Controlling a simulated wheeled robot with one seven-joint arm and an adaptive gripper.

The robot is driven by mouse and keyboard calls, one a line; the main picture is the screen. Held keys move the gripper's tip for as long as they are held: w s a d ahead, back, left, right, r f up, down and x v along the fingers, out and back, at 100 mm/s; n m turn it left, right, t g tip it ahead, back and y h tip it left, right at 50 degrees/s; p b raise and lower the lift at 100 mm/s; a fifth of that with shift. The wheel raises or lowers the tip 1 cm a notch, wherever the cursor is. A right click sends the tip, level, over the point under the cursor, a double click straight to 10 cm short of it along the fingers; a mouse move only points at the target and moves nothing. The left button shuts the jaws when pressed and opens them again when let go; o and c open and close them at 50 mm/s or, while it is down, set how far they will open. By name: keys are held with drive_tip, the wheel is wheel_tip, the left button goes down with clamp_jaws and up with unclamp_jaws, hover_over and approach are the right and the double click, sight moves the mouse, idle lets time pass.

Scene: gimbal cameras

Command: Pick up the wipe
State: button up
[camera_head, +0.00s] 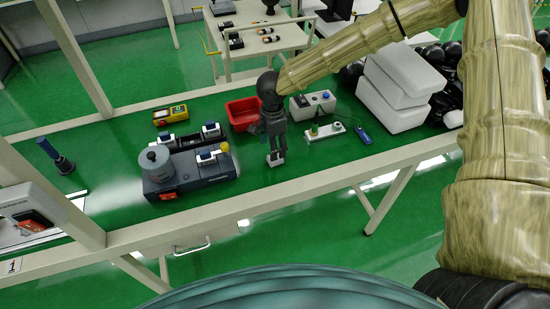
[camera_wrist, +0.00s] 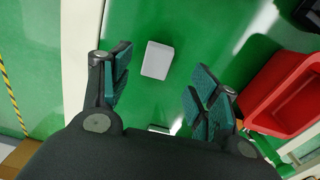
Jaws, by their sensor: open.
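The wipe looks like a small white rectangular piece (camera_wrist: 157,60) lying flat on the green table top between my fingers' lines in the wrist view. In the head view a small white piece (camera_head: 276,160) shows right below my fingertips, near the front edge of the table. My gripper (camera_head: 273,146) points down over it. In the wrist view my gripper (camera_wrist: 163,88) is open, with one teal-padded finger on each side and nothing between them. I cannot tell the exact height gap to the wipe.
A red bin (camera_head: 243,113) stands behind my gripper and shows at the right of the wrist view (camera_wrist: 290,95). A grey machine (camera_head: 188,170) stands to the left. A white strip with small parts (camera_head: 325,131) and white boxes (camera_head: 397,85) are to the right.

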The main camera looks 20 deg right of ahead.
drive_tip(key=shift+w+f, duration=0.4)
drive_tip(key=shift+f, duration=0.1)
drive_tip(key=shift+d+f, duration=0.15)
drive_tip(key=shift+s+d+f+p, duration=0.2)
drive_tip(key=shift+s+f+p, duration=0.35)
drive_tip(key=shift+s+p, duration=0.05)
drive_tip(key=f, duration=0.3)
drive_tip(key=shift+w+f, duration=0.15)
drive_tip(key=shift+w, duration=0.1)
drive_tip(key=shift+s, duration=0.2)
drive_tip(key=shift+c, duration=0.2)
drive_tip(key=c, duration=0.8)
